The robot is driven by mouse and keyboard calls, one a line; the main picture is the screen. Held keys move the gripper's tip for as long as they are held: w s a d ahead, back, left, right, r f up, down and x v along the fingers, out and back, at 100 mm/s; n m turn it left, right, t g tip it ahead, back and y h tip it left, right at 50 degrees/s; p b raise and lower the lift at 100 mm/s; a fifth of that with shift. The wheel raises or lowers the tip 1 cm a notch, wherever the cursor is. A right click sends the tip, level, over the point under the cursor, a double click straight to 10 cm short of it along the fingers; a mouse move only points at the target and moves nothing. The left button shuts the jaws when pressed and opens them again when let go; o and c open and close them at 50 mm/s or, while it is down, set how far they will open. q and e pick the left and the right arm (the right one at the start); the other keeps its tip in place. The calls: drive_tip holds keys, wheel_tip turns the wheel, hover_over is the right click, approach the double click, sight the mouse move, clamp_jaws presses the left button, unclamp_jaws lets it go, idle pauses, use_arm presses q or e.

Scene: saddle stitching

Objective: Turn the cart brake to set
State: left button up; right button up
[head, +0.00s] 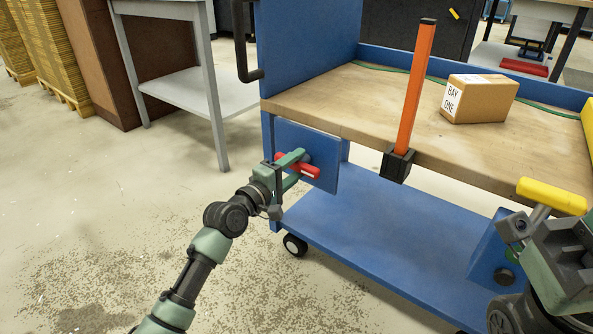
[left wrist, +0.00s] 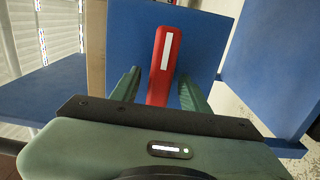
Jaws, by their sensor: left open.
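The red brake handle (head: 298,170) sits on a blue plate (head: 322,180) at the left end of the cart (head: 375,215). In the left wrist view the red handle (left wrist: 160,65) has a white stripe and stands nearly upright, leaning slightly right. My left gripper (head: 299,167) is open at the handle. In the left wrist view its green fingers (left wrist: 159,78) are on either side of the handle, with a gap showing on each side. My right gripper (head: 575,240) is partly in view at lower right; its fingers cannot be made out clearly.
An orange lever (head: 414,95) rises from a black base at the worktop's front edge. A box (head: 480,98) labelled BAY ONE lies on the wooden top. A yellow handle (head: 552,195) is beside my right arm. A grey table (head: 205,95) stands behind left. Floor at left front is clear.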

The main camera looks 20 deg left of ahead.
use_arm(q)
drive_tip(key=shift+w, duration=0.15)
clamp_jaws()
